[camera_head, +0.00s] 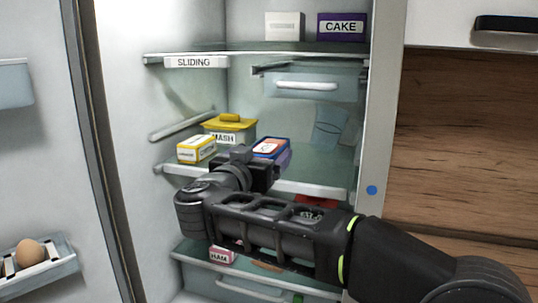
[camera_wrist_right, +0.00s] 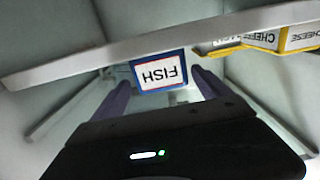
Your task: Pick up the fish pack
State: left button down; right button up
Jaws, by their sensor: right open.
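The fish pack (camera_wrist_right: 160,72) is a blue-edged box with a white label reading FISH, upside down in the wrist view. In the head view a blue pack with a white and orange face (camera_head: 270,146), which looks like the same pack, is on the middle fridge shelf. My right gripper (camera_wrist_right: 161,84) is open, with one purple finger on each side of the pack in the wrist view. I cannot tell whether the fingers touch it. In the head view the right gripper (camera_head: 268,172) is at the shelf's front, partly hiding the pack. My left gripper is not in view.
A yellow and white box (camera_head: 196,149) and a yellow-lidded tub (camera_head: 230,127) stand left of the pack. The shelf's front edge (camera_head: 310,189) runs close by my wrist. A clear drawer (camera_head: 306,85) hangs above. The fridge door (camera_head: 40,130) is open at left.

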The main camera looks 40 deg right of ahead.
aim_at(269, 144)
jog(key=shift+w+d, duration=0.25)
jog(key=shift+d, duration=0.1)
jog(key=p+x, duration=0.1)
jog(key=x, duration=0.4)
jog(key=shift+w, duration=0.2)
jog(key=shift+c, duration=0.5)
grip_shut()
dwell(0.7)
